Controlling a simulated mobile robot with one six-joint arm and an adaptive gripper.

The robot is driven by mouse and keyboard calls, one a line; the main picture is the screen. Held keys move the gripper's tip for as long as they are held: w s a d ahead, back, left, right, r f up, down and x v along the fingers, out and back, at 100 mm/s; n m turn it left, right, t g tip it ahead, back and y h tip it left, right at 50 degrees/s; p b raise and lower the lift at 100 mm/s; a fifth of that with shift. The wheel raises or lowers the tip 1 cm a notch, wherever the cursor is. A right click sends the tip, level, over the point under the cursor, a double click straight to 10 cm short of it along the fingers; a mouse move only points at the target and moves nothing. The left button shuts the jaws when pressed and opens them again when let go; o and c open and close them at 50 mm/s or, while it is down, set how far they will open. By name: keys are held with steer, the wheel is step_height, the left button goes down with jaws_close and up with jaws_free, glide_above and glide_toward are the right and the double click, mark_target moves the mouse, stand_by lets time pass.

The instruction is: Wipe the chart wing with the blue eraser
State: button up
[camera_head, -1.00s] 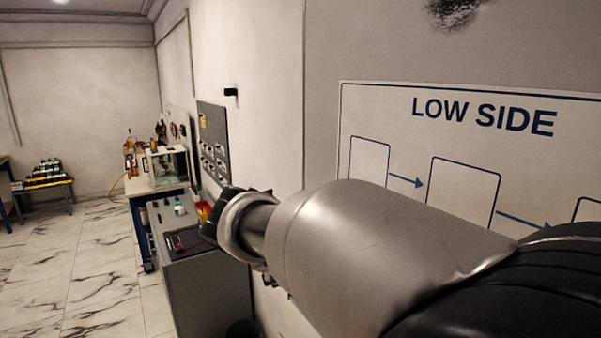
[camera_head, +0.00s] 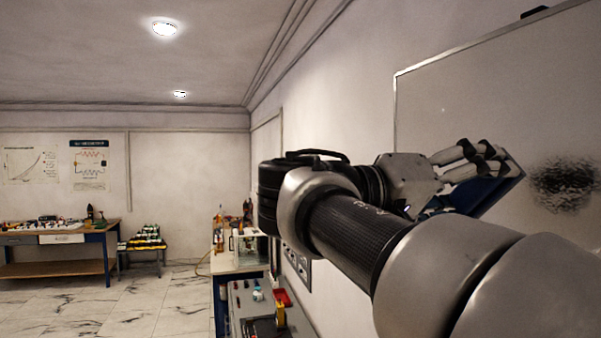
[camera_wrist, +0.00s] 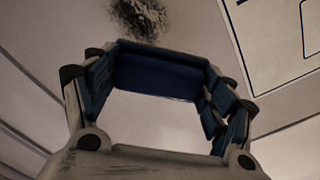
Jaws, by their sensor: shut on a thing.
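My gripper (camera_head: 482,166) is raised in front of the wall in the head view, at the right. It is shut on the blue eraser (camera_head: 487,192), a dark blue block partly hidden behind the fingers. In the wrist view the eraser (camera_wrist: 160,77) spans between the fingertips of my gripper (camera_wrist: 160,88). A pale framed board (camera_head: 460,100) is on the right in the head view. A dark scribbled smudge (camera_head: 565,184) is on it, right of the eraser. The smudge also shows beyond the eraser in the wrist view (camera_wrist: 138,16). I cannot tell whether the eraser touches the board.
A dark-outlined chart panel (camera_wrist: 285,40) shows at the upper right of the wrist view. A bench (camera_head: 240,262) with tools and a clear box stands along the right wall. Another bench (camera_head: 60,262) is at the far left.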

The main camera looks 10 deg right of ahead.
mark_target(526, 184)
steer(key=shift+w+d+p, duration=0.2)
steer(key=shift+d+p, duration=0.1)
steer(key=shift+d, duration=2.7)
steer(key=shift+w+d, duration=0.1)
steer(key=shift+d, duration=0.85)
steer(key=shift+b, duration=0.3)
steer(key=shift+s+f+b, duration=0.1)
steer(key=shift+s+b, duration=0.7)
steer(key=shift+s, duration=0.35)
steer(key=s+b, duration=0.5)
steer(key=s, duration=0.4)
steer(key=shift+s+d+b, duration=0.35)
steer(key=shift+d, duration=0.1)
steer(key=shift+w, duration=0.1)
